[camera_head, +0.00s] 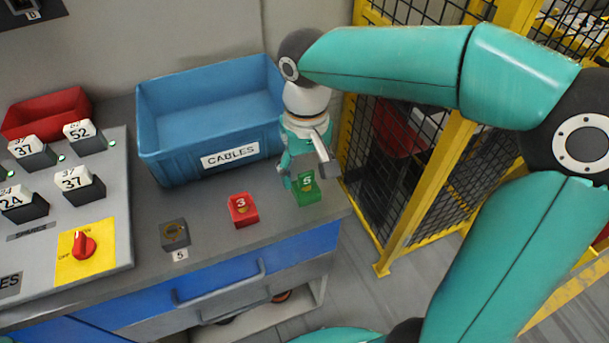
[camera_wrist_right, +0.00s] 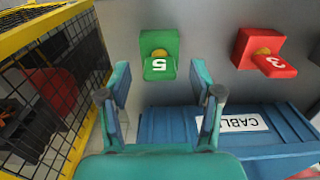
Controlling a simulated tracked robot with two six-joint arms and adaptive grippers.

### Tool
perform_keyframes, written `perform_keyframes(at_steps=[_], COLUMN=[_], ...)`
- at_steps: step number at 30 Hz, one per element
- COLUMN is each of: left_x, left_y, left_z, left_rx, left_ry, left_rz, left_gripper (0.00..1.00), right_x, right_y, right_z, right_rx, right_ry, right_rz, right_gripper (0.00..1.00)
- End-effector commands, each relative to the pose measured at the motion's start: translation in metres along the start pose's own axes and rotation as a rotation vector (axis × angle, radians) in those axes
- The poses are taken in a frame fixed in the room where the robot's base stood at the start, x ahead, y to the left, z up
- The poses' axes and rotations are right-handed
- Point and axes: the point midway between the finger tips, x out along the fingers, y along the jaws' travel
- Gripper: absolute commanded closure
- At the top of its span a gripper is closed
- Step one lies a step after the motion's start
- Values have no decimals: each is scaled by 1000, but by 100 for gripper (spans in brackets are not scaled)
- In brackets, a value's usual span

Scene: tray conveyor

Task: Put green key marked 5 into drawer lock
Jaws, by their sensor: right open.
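The green key marked 5 (camera_head: 307,182) sits in a green holder (camera_head: 309,197) at the right end of the counter. It also shows in the right wrist view (camera_wrist_right: 159,68), apart from and ahead of the fingers. My right gripper (camera_head: 303,180) is open, pointing down close to the key, and partly hides it in the head view. In the wrist view nothing is between its fingers (camera_wrist_right: 160,85). The drawer lock (camera_head: 174,234) is a dark block with a round brass-coloured face, above a label 5 near the counter's front edge. My left gripper is not in view.
A red key marked 3 (camera_head: 241,204) in a red holder stands between lock and green key. A blue CABLES bin (camera_head: 165,150) stands behind. A panel with a red switch (camera_head: 84,245) is at left. A yellow-framed mesh fence (camera_head: 400,215) stands right of the counter.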

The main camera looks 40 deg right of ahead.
Motion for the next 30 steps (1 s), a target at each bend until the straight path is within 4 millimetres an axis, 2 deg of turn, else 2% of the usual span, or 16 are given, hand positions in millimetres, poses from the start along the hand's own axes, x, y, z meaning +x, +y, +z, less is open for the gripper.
perform_keyframes(at_steps=[4, 14, 26, 30], left_x=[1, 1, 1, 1], left_y=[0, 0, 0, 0], left_z=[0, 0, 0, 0], left_rx=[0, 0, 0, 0], left_ry=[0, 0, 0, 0], left_rz=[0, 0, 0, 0], left_gripper=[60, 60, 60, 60], right_x=[12, 14, 14, 13], right_y=[0, 0, 0, 0], right_z=[0, 0, 0, 0], right_rx=[1, 1, 1, 1], right_ry=[0, 0, 0, 1], right_rz=[1, 0, 0, 0], right_gripper=[35, 35, 100, 100])
